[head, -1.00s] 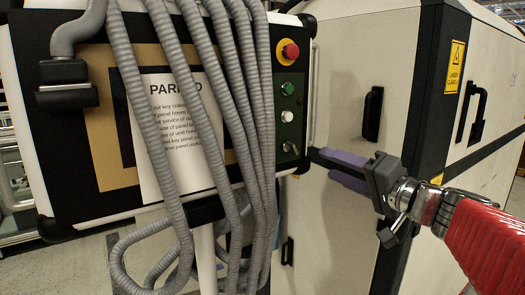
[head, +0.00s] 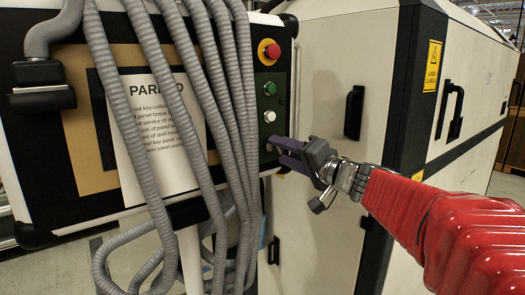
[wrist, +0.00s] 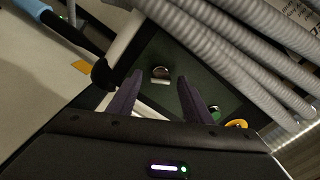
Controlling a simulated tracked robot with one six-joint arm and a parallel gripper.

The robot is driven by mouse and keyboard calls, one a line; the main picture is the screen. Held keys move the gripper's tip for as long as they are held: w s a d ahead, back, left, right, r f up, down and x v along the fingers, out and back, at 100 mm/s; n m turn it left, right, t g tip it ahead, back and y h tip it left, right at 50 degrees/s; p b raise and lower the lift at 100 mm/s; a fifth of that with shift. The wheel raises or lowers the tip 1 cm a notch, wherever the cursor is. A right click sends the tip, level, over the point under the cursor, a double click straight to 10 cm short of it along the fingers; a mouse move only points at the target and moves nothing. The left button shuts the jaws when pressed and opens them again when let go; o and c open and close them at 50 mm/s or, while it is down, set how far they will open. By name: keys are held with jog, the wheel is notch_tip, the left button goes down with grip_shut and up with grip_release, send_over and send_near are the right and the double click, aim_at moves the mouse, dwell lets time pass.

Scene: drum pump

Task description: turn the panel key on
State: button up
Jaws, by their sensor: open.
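The control panel (head: 84,202) stands at the left in the head view, with a green button strip at its right edge. The panel key (wrist: 161,72) is a small silver-coloured piece low on that strip; in the head view the fingers largely hide it. My gripper (head: 275,149) has its purple fingers reaching from the right to the lower end of the strip. In the wrist view my gripper (wrist: 158,84) is open, with the key showing between and just beyond its fingertips. I cannot tell whether the fingers touch the key.
A red emergency button (head: 272,51), a green button (head: 270,88) and a white button (head: 270,116) sit above the key. Thick grey hoses (head: 185,110) hang across the panel, close left of the strip. A beige cabinet (head: 325,90) with black handles stands behind the gripper.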

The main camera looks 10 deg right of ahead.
jog(key=shift+x, duration=1)
jog(key=shift+c, duration=0.7)
jog(key=shift+d+f, duration=0.1)
jog(key=c, duration=0.9)
